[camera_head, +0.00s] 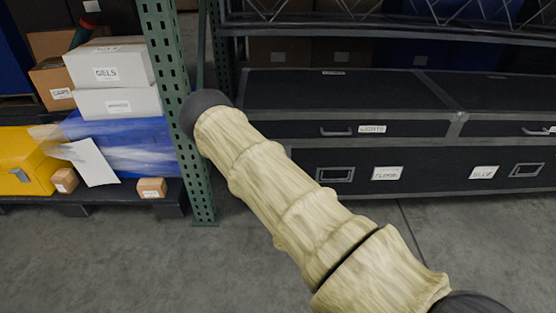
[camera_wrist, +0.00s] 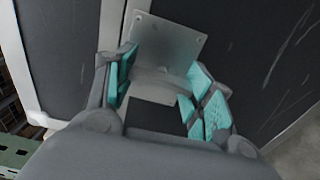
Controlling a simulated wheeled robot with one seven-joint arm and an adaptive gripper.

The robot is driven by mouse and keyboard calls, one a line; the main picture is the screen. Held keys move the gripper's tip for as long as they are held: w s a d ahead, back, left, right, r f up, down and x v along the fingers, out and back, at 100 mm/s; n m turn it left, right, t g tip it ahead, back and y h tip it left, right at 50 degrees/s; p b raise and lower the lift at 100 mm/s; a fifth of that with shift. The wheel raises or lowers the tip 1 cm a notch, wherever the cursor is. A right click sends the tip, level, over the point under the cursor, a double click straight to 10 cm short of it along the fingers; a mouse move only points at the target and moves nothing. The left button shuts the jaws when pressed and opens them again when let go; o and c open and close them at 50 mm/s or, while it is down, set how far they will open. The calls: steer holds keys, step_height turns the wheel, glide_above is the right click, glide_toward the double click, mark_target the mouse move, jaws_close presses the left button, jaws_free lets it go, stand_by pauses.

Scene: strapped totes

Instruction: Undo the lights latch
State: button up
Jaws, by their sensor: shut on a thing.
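The black case labelled LIGHTS (camera_head: 300,95) lies on the shelf's lower level, with a small latch-like handle (camera_head: 337,132) left of its label. My arm crosses the head view, and its far end hides my gripper there. In the wrist view my gripper (camera_wrist: 162,72) has its teal-padded fingers on either side of a grey metal latch (camera_wrist: 166,38) on a dark case face. It is shut on the latch's lower part. The latch's plate is seen above the fingers. Whether it is raised from the case is hard to tell.
A lower black case (camera_head: 430,172) with more labels sits under the lights case. A green perforated post (camera_head: 172,80) stands close to my arm. White boxes (camera_head: 108,65) and a yellow tote (camera_head: 25,160) are at left. The concrete floor in front is clear.

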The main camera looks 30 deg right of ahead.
steer(key=shift+a+f, duration=0.1)
steer(key=o, duration=1)
steer(key=shift+o, duration=0.2)
steer(key=shift+s, duration=0.1)
steer(key=v, duration=1.1)
steer(key=shift+s, duration=0.35)
steer(key=shift+a, duration=0.1)
